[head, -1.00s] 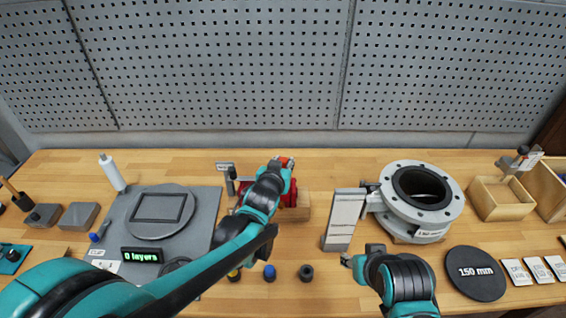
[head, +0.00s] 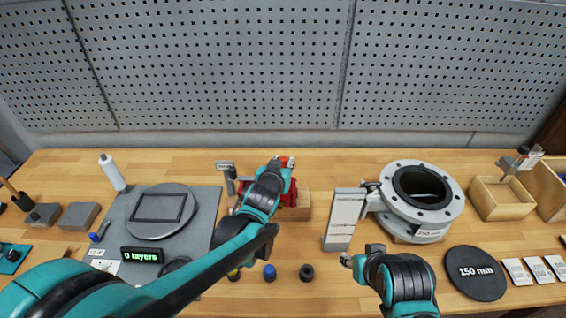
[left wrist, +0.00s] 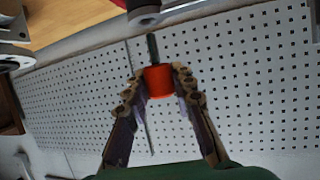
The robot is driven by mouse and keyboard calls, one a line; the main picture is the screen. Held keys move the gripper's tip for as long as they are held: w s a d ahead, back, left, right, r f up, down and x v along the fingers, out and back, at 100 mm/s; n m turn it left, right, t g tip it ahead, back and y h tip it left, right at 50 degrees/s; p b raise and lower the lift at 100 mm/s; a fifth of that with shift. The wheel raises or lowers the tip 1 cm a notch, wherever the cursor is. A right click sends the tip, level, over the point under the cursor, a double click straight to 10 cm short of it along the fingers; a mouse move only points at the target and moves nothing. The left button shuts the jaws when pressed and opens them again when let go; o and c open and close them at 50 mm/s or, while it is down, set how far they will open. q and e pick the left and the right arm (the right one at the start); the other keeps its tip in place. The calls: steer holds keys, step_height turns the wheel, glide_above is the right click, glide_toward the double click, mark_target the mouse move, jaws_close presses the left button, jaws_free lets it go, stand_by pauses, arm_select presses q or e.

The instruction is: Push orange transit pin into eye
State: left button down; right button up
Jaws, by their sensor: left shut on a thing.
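My left gripper (left wrist: 160,82) is shut on the orange transit pin (left wrist: 158,80) in the left wrist view. The pin's orange head sits between the fingers, and its grey shaft (left wrist: 152,48) points up the picture toward a dark round part (left wrist: 143,8). I cannot tell whether the shaft tip touches or enters that part; no eye is clear. In the head view my left gripper (head: 283,162) is over the red actuator (head: 290,197), whose left part my arm hides. My right gripper (head: 346,260) is over the table front; its opening is unclear.
A flanged white valve body (head: 419,202) stands to the right, with a pale upright block (head: 343,219) beside it. A grey mat (head: 205,200) with a display (head: 142,255) lies left. A black 150 mm disc (head: 474,272) lies front right. A perforated board closes off the back.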

arm_select(q)
steer(key=shift+f+b, duration=1.9)
steer(key=shift+f, duration=0.3)
steer(key=c, duration=1.2)
jaws_free()
steer(key=v, duration=1.2)
steer(key=shift+a+r, duration=0.1)
steer(key=s+a+f+n+g+y, duration=0.1)
steer(key=s+a+f+g, duration=0.2)
steer(key=s+a+f, duration=0.2)
steer(key=s+a+f+n+g+y+b, duration=0.1)
steer(key=s+a+f+g, duration=0.2)
steer(key=s+a, duration=0.7)
step_height(320, 180, down, 2)
steer(key=shift+s+a+f+y, duration=0.15)
steer(key=shift+s+y, duration=0.25)
steer(key=shift+s, duration=0.75)
